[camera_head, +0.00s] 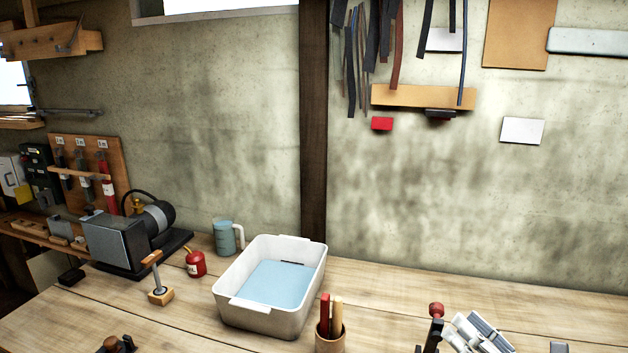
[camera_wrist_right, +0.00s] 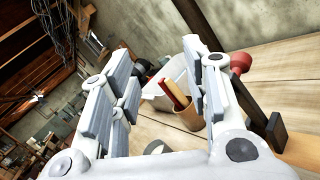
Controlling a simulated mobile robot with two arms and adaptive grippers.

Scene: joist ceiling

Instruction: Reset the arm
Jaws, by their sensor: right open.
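My right gripper (camera_head: 478,335) shows at the bottom right of the head view, low over the bench, its fingers white and grey. In the right wrist view the two fingers of this gripper (camera_wrist_right: 163,75) stand apart with nothing held between them. Beyond the gap is a wooden cup (camera_wrist_right: 187,118) with a red and a tan handle in it. A dark tool with a red knob (camera_head: 436,309) stands just left of the gripper in the head view; its knob (camera_wrist_right: 241,63) is right of the fingers in the wrist view. My left gripper is not in view.
A white tub (camera_head: 238,305) with blue liquid stands mid-bench, behind the cup (camera_head: 330,337). Left of it are a small red can (camera_head: 195,264), a wooden-handled tool (camera_head: 158,285), a blue mug (camera_head: 224,238) and a grey machine (camera_head: 116,242). The bench (camera_head: 400,285) behind the gripper is clear.

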